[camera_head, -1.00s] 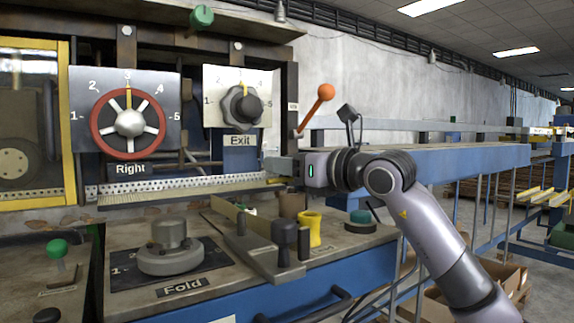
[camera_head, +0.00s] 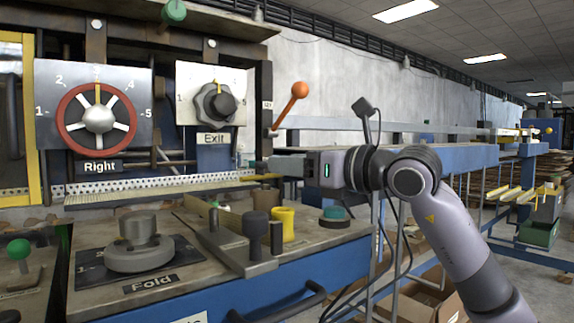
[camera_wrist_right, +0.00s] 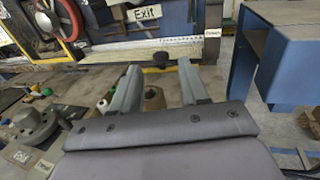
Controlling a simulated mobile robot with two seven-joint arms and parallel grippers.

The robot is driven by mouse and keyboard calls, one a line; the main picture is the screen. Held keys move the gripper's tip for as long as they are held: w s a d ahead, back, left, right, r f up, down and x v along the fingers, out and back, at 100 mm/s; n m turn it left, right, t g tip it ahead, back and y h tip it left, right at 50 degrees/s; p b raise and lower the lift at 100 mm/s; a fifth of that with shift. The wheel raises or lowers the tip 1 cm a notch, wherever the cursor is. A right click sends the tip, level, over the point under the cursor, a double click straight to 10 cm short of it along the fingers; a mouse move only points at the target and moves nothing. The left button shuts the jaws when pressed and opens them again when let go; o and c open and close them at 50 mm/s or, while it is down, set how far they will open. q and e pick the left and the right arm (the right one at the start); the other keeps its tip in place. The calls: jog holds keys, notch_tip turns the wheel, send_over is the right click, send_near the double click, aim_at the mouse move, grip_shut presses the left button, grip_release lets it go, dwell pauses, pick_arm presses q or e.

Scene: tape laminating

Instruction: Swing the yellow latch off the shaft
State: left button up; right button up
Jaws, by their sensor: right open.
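A small yellow piece (camera_head: 262,177), which looks like the latch, is at the right end of the perforated rail under the Exit dial. It is small and partly covered, so I cannot tell how it sits on the shaft. My right gripper (camera_head: 270,166) is level with the rail's right end, close to the yellow piece. In the right wrist view my right gripper (camera_wrist_right: 157,76) has its two fingers wide apart with nothing held between them. My left gripper is out of view.
The perforated rail (camera_head: 150,185) runs left of the gripper. An orange-knobbed lever (camera_head: 300,90) stands above it. Below are a yellow cup (camera_head: 284,224), a dark-handled clamp (camera_head: 256,224) and the Fold dial (camera_head: 140,240). A blue beam (camera_head: 460,157) extends behind my arm.

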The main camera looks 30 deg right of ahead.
aim_at(263, 171)
jog(key=shift+c, duration=0.2)
jog(key=shift+r, duration=0.1)
jog(key=c, duration=0.5)
jog(key=shift+s+a+r+n+p, duration=0.1)
jog(key=shift+r+n+p, duration=0.1)
jog(key=shift+n+p, duration=0.2)
grip_shut()
jog(key=s+a+r+n+g+h+p, duration=0.15)
jog(key=s+n+g+h+p, duration=0.5)
jog(key=n, duration=0.95)
jog(key=w+f+p, duration=0.1)
jog(key=w, duration=0.2)
jog(key=w+a+f+t+y, duration=0.1)
jog(key=w, duration=0.2)
jog(key=w+f+t+y+p, duration=0.1)
jog(key=w, duration=0.2)
jog(key=shift+w+a+f+y+p, duration=0.1)
jog(key=shift+a+f+y+p, duration=0.2)
jog(key=shift+a+f, duration=0.1)
